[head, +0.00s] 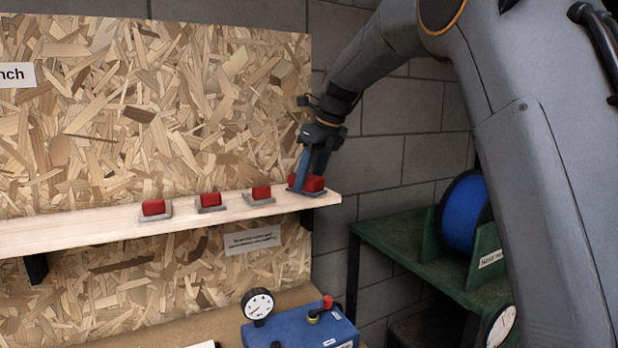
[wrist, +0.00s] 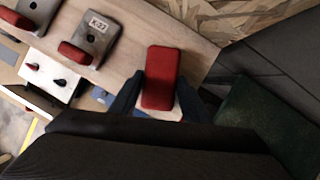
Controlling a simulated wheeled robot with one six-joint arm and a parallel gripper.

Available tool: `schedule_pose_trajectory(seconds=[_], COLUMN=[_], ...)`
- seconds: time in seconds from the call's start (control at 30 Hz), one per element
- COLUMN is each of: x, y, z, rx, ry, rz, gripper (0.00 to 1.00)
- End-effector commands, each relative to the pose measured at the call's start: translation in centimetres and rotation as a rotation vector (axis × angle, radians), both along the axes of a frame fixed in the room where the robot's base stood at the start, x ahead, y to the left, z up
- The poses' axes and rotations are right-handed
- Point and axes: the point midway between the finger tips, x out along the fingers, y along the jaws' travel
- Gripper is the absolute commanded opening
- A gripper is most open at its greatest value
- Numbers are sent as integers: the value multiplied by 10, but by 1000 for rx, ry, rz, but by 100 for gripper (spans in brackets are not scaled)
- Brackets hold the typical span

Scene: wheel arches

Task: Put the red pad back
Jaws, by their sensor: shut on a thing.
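My gripper (head: 309,176) is at the right end of a pale wooden shelf (head: 100,222). It is shut on a red pad (head: 316,184), with one dark finger on each side of it in the wrist view (wrist: 160,78). A grey plate (head: 318,194) shows under the held pad in the head view. I cannot tell whether the pad touches it. To the left, three other red pads, a left one (head: 153,207), a middle one (head: 210,199) and a right one (head: 261,192), sit on grey plates. One plate, labelled K-23 (wrist: 102,27), shows in the wrist view.
A chipboard panel (head: 170,100) stands behind the shelf. Below are a blue box (head: 300,328) and a round gauge (head: 258,304). A green stand (head: 400,243) with a blue spool (head: 464,212) is at the right. The shelf's right end is close to my gripper.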

Motion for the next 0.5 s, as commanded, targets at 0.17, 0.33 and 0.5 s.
schedule_pose_trajectory(seconds=[0.17, 0.33, 0.5], x=[0, 0, 0], y=[0, 0, 0], z=[-2, -1, -1], rx=[0, 0, 0], ry=[0, 0, 0], rz=[0, 0, 0], gripper=[52, 61, 61])
